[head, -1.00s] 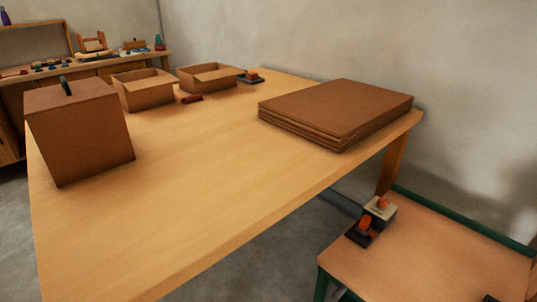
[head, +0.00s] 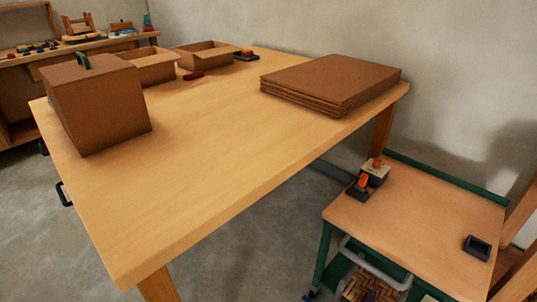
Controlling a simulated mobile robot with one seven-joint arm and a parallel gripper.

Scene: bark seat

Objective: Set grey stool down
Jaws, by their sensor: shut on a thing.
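A grey rounded frame (head: 376,263) with a brown woven checkered surface (head: 357,288) shows at the bottom edge, in front of or below the green-framed cart. It looks like the grey stool, seen only in part. The picture edge cuts off the rest, so its legs and what bears it are hidden. I cannot tell whether it is held or resting. My gripper is out of view.
The cart's wooden top (head: 420,210) carries small blocks (head: 372,175) and a black tray (head: 478,247). A large wooden table (head: 215,160) holds a brown box (head: 95,105), open boxes and stacked boards (head: 330,85). Grey floor (head: 225,265) is bare between table and cart.

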